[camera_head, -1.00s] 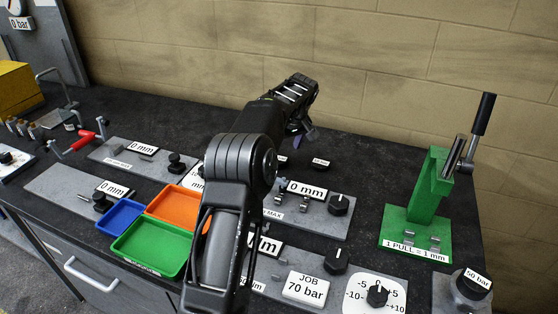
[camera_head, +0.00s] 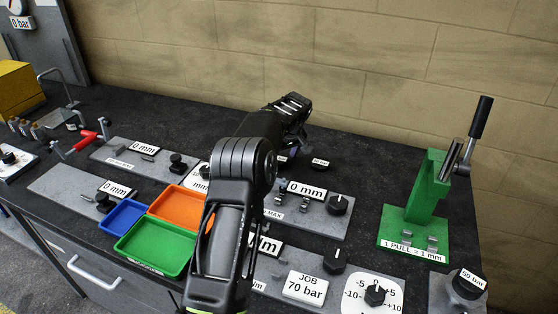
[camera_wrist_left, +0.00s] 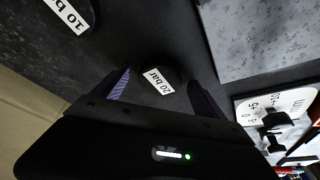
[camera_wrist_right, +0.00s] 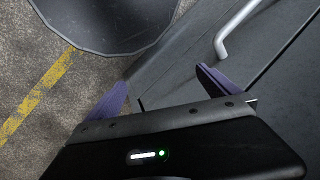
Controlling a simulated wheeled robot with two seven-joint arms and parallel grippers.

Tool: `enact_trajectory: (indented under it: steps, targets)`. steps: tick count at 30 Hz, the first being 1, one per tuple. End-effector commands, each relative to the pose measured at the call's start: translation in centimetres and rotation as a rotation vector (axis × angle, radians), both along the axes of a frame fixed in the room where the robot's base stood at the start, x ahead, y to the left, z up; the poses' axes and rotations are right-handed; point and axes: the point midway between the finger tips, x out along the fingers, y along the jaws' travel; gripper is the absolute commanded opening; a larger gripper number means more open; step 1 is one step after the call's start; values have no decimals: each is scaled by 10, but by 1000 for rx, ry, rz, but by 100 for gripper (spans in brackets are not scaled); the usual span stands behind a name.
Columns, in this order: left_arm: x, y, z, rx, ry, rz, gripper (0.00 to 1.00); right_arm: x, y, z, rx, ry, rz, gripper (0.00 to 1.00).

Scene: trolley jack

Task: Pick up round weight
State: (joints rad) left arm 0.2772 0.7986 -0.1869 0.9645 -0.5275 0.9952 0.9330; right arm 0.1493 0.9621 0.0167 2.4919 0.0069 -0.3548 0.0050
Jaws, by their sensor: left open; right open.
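Round black weights lie on the dark bench. The one labelled 20 bar (camera_wrist_left: 152,84) shows between the fingers of my left gripper (camera_wrist_left: 160,88) in the left wrist view. That gripper is open and not closed on it. In the head view my left gripper (camera_head: 295,138) is above the back of the bench and partly hides a small labelled disc (camera_head: 282,160). A weight labelled 10 bar (camera_wrist_left: 68,12) shows at the upper left of the left wrist view. A 50 bar weight (camera_head: 468,284) stands at the front right. My right gripper (camera_wrist_right: 165,95) is open and empty.
A green jack (camera_head: 428,200) with a black handle stands right. Grey plates with knobs (camera_head: 338,205) lie in front of the weights. Orange (camera_head: 178,203), green (camera_head: 155,247) and blue (camera_head: 122,217) trays lie left. My right gripper is beside the drawer handle (camera_wrist_right: 238,28).

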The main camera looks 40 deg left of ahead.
Motion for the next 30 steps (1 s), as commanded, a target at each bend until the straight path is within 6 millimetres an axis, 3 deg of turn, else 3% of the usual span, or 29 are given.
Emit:
enact_trajectory:
  steps: [12, 30]
  targets:
    - [0, 0, 0, 0, 0, 0, 82, 0, 0, 0, 0, 0, 0, 100]
    - [0, 0, 0, 0, 0, 0, 33, 0, 0, 0, 0, 0, 0, 100]
